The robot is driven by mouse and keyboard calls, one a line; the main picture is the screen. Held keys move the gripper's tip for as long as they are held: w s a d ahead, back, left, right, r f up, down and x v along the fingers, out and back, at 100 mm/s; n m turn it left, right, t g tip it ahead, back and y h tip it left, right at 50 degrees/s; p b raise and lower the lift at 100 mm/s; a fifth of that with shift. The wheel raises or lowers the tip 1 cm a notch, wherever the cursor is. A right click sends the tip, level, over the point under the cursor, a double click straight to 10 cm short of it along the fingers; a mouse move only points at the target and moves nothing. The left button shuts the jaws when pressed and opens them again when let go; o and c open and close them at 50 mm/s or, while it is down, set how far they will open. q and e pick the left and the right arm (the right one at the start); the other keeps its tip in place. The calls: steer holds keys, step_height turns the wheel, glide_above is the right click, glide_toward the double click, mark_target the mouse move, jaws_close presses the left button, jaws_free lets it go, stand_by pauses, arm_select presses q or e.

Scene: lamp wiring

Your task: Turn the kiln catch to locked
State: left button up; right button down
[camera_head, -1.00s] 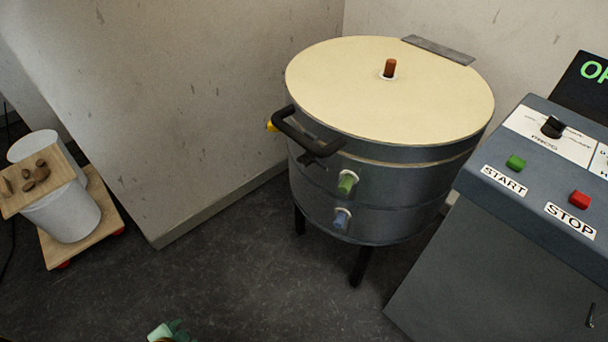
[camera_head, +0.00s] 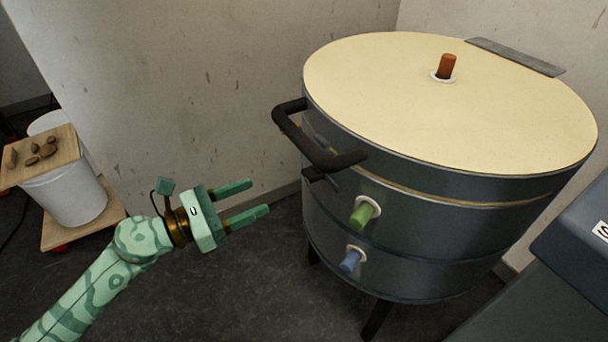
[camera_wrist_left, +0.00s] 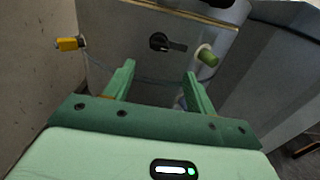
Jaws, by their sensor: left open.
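The kiln (camera_head: 440,215) is a round grey drum with its cream lid (camera_head: 400,95) down. The kiln catch (camera_wrist_left: 168,43) is a black round hub with a short lever pointing right in the left wrist view. In the head view a small dark part of the catch (camera_head: 315,174) shows under the black lid handle (camera_head: 320,150), which partly hides it. My left gripper (camera_head: 258,197) is open and empty, left of the kiln and apart from it. In the left wrist view its fingers (camera_wrist_left: 160,70) point towards the catch. My right gripper is not in view.
A green plug (camera_head: 362,215) and a blue plug (camera_head: 350,260) stick out of the kiln wall. A yellow plug (camera_wrist_left: 68,44) is left of the catch. A control cabinet (camera_head: 575,240) stands right. A white bucket (camera_head: 70,200) on a wooden dolly stands left.

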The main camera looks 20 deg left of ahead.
mark_target(305, 176)
arm_select(q)
steer(key=x, duration=1.2)
steer(key=shift+w+d, duration=0.1)
steer(key=c, duration=1)
